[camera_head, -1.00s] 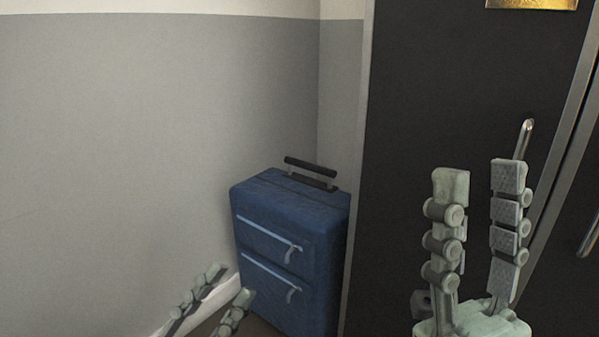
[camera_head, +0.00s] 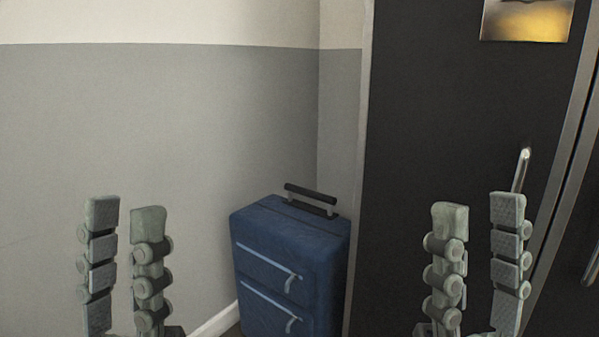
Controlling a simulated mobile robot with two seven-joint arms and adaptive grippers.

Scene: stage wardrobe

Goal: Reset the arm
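My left gripper (camera_head: 125,210) stands at the lower left with its fingers pointing up. Its two fingers are apart with the grey wall showing between them, so it is open and empty. My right gripper (camera_head: 479,208) stands at the lower right, also pointing up, in front of the dark wardrobe. Its fingers are apart and nothing is between them. The lower parts of both grippers are cut off by the bottom edge of the picture.
A blue suitcase (camera_head: 290,262) with a black handle stands in the corner between the grippers. A dark wardrobe (camera_head: 420,120) with a metal handle (camera_head: 521,170) fills the right side. The grey wall (camera_head: 160,120) at left is bare.

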